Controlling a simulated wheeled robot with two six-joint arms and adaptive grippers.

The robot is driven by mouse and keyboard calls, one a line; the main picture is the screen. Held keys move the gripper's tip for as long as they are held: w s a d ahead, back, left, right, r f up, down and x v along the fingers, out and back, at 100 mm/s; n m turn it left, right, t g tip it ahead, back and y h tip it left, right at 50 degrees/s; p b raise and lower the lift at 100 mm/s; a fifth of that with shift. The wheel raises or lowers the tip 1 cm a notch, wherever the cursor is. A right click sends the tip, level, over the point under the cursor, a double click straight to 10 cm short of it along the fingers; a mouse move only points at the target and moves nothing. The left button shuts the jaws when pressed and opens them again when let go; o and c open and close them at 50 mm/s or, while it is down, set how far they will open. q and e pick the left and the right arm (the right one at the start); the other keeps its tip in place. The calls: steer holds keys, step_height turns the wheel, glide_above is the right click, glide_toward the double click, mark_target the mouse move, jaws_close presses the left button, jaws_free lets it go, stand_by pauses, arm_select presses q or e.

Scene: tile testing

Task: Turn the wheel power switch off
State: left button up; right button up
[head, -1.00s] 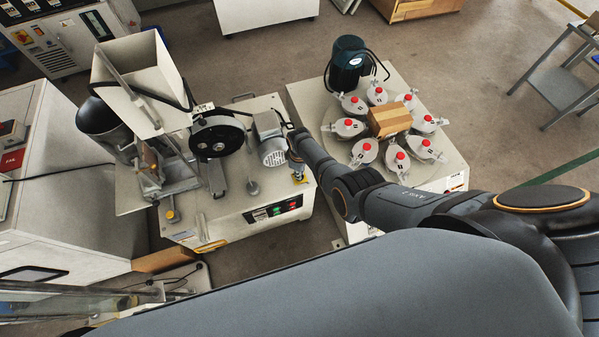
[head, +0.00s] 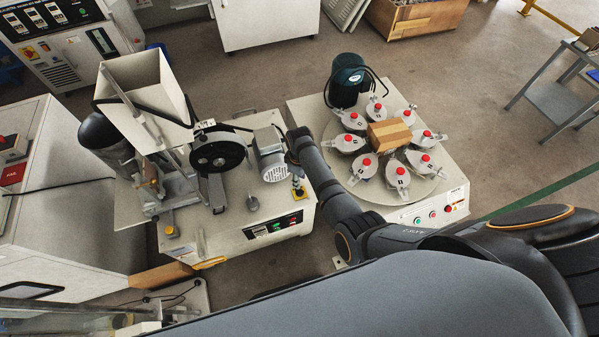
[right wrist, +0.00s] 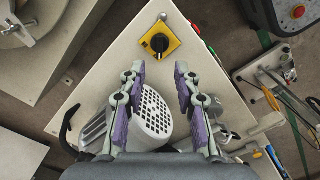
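The wheel power switch (right wrist: 160,42) is a black rotary knob on a yellow plate, on the corner of a pale machine top. In the right wrist view it lies ahead of and between the fingertips, with a gap to them. In the head view the switch (head: 298,191) is small, at the right front corner of the wheel machine (head: 235,222). My right gripper (right wrist: 159,73) is open and empty, over a grey motor (right wrist: 152,115) with a perforated round cover. In the head view my right arm largely hides the gripper. My left gripper is not in view.
A black wheel (head: 218,150) and a hopper (head: 145,92) stand on the same machine. To the right is a turntable machine (head: 440,203) with several red-capped units and a cardboard box (head: 388,134). Green and red buttons (head: 285,222) sit on the wheel machine's front.

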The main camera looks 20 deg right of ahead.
step_height(320, 180, up, 4)
steer(key=shift+r, duration=0.1)
stand_by(0.5)
steer(key=shift+m, duration=0.9)
steer(key=s+f, duration=0.1)
steer(key=f, duration=0.1)
steer(key=s+d+f+p, duration=0.1)
steer(key=s+f, duration=0.1)
steer(key=f, duration=0.1)
steer(key=s+d+f+p, duration=0.1)
steer(key=s+f, duration=0.1)
steer(key=f, duration=0.1)
steer(key=shift+s, duration=0.25)
steer(key=s+d+f+m+p, duration=0.2)
steer(key=s+d+f+m, duration=0.15)
steer(key=s+f, duration=0.7)
steer(key=s+d+f+m+p, duration=0.1)
steer(key=s+d, duration=0.3)
steer(key=s, duration=0.8)
steer(key=s+d+f+m+t+p, duration=0.1)
steer(key=s+d+f+m, duration=0.2)
steer(key=s, duration=0.9)
steer(key=shift+s+d+f+h, duration=0.3)
steer(key=shift+d+f+h, duration=0.1)
steer(key=shift+f, duration=0.4)
